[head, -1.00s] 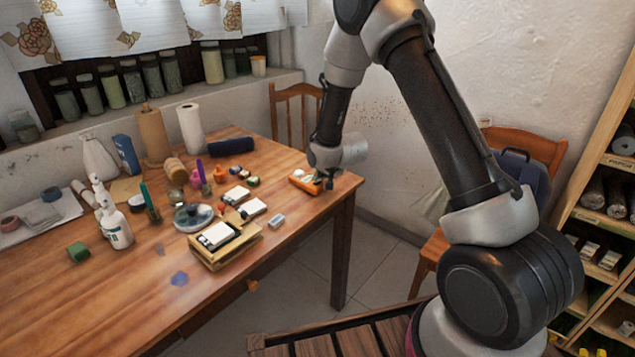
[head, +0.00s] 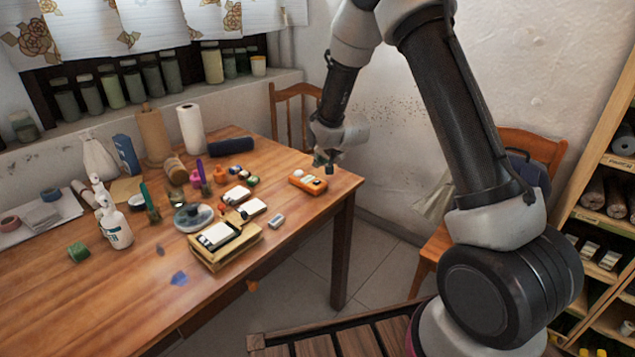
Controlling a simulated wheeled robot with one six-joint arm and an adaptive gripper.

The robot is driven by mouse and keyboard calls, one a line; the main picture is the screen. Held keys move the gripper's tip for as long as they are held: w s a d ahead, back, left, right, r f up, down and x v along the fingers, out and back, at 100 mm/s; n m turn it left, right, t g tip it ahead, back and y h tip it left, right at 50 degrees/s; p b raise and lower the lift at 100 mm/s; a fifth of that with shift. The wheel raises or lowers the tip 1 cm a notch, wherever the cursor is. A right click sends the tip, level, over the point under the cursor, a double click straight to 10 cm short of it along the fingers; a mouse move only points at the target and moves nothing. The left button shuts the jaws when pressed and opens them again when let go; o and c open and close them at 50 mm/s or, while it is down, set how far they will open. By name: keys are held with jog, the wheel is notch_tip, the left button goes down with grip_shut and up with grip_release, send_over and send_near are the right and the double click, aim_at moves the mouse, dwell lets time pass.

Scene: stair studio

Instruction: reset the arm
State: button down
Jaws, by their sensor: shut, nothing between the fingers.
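My gripper (head: 324,160) hangs above the right end of the wooden table (head: 125,280), pointing down. It is shut and empty, a little above and behind an orange device (head: 307,182) that lies on the table near the right edge. There is a visible gap between the gripper and the device. My arm reaches in from the right side of the picture.
Boxes (head: 224,245), a glass lid (head: 193,217), white bottles (head: 114,222) and paper rolls (head: 191,129) crowd the table. Jars line the window sill (head: 60,145). A chair (head: 530,150) and a shelf (head: 600,160) stand right. The table's front left is mostly clear.

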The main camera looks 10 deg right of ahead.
jog(key=shift+r, duration=0.95)
jog(key=s+f+n+g, duration=0.1)
jog(key=s, duration=0.1)
jog(key=s+d+f+g, duration=0.1)
jog(key=s+f, duration=0.1)
jog(key=s+f+n+g, duration=0.1)
jog(key=s+f, duration=0.1)
jog(key=s, duration=0.1)
jog(key=shift+d+n+g+h, duration=0.2)
jog(key=shift+n+g+h, duration=0.1)
jog(key=shift+h, duration=0.1)
jog(key=s+d+r+n, duration=0.1)
jog(key=s+d+r, duration=0.3)
jog(key=s+r, duration=0.5)
jog(key=s+d+r+n, duration=0.1)
jog(key=s+d+r, duration=0.3)
jog(key=s+r, duration=0.5)
jog(key=s+d+r+n+g+h, duration=0.1)
jog(key=s+d+r, duration=0.3)
jog(key=s+r, duration=0.5)
jog(key=s+n, duration=0.1)
jog(key=s, duration=0.9)
jog(key=shift+d, duration=0.25)
